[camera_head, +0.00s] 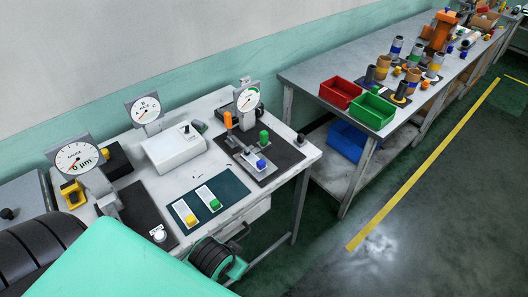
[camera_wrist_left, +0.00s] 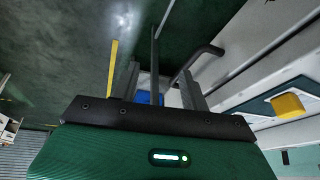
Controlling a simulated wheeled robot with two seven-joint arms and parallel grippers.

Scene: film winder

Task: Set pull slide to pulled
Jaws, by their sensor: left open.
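A dark bent handle (camera_wrist_left: 203,62) sticks out from the pale front of the workbench in the left wrist view. No label shows whether it belongs to the pull slide. A dark teal plate (camera_head: 232,184) on the bench carries a yellow knob (camera_head: 191,220) and a green knob (camera_head: 215,205) on white strips. The yellow knob also shows in the left wrist view (camera_wrist_left: 288,105). My left gripper (camera_head: 239,239) is below the bench's front edge, close to the handle; its fingers (camera_wrist_left: 160,88) are apart. I cannot tell whether they touch the handle. My right gripper is out of view.
Dial gauges (camera_head: 76,160) and a white box (camera_head: 174,146) stand on the bench (camera_head: 140,172). A dark mat (camera_head: 280,150) holds an orange-handled lever (camera_head: 228,120) and knobs. A second bench with red (camera_head: 340,92) and green bins (camera_head: 371,111) is behind. Floor at right is clear.

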